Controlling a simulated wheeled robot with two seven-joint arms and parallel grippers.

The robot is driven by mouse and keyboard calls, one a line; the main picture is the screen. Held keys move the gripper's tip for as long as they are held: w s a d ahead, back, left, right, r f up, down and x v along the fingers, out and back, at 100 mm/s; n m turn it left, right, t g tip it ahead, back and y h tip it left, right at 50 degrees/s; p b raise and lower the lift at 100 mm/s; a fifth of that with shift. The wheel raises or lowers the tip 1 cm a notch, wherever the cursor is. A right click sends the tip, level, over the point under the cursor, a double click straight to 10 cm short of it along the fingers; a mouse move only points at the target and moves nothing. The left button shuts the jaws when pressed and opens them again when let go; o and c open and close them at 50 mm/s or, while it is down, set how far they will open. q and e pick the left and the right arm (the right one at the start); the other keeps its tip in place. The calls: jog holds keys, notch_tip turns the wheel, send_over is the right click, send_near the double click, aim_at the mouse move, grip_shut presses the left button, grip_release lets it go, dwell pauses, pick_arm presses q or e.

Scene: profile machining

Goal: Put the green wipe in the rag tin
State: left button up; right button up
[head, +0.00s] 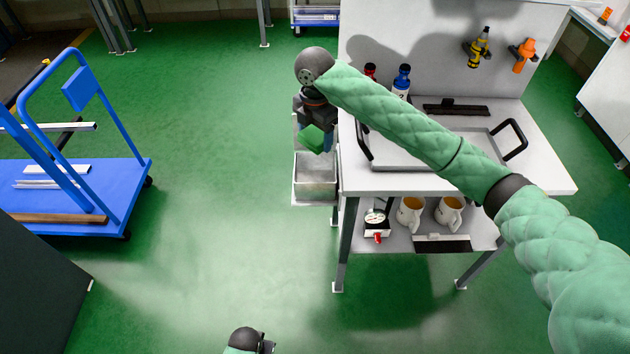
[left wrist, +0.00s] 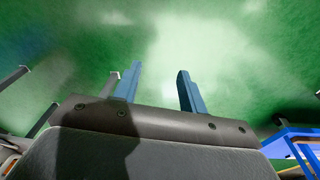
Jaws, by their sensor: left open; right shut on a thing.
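The green wipe (head: 312,138) hangs from my right gripper (head: 325,140), which is shut on it. In the head view it is at the left edge of the workbench, in line with the back part of an open grey metal tin (head: 316,172). That tin hangs beside the bench's left side and looks like the rag tin. The wipe looks above the tin; the exact height gap is hard to tell. My left gripper shows in the left wrist view (left wrist: 158,92), open and empty over bare green floor. In the head view only part of my left arm shows at the bottom edge.
The white workbench (head: 550,178) carries a tray with black handles (head: 400,158) and bottles (head: 402,82). Its lower shelf holds two mugs (head: 410,212) and a dial gauge (head: 375,222). A blue trolley (head: 120,180) stands at left. The floor between is clear.

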notch_tip(320, 180, down, 13)
jog(key=p, duration=0.4)
jog(key=shift+f, duration=0.1)
jog(key=shift+f+p, duration=0.7)
jog(key=shift+f, duration=1.35)
pick_arm(q)
jog(key=s+a+f, duration=0.1)
jog(key=a+f, duration=0.1)
jog(key=f, duration=0.4)
jog(key=s+a+f, duration=0.1)
jog(key=s+f, duration=0.1)
jog(key=f, duration=0.5)
jog(key=shift+s+a+f+t, duration=0.3)
jog(key=shift+a, duration=0.1)
pick_arm(e)
jog(key=shift+f, duration=0.1)
jog(key=o, duration=0.9)
jog(key=shift+o, duration=0.2)
pick_arm(q)
jog(key=shift+w, duration=0.1)
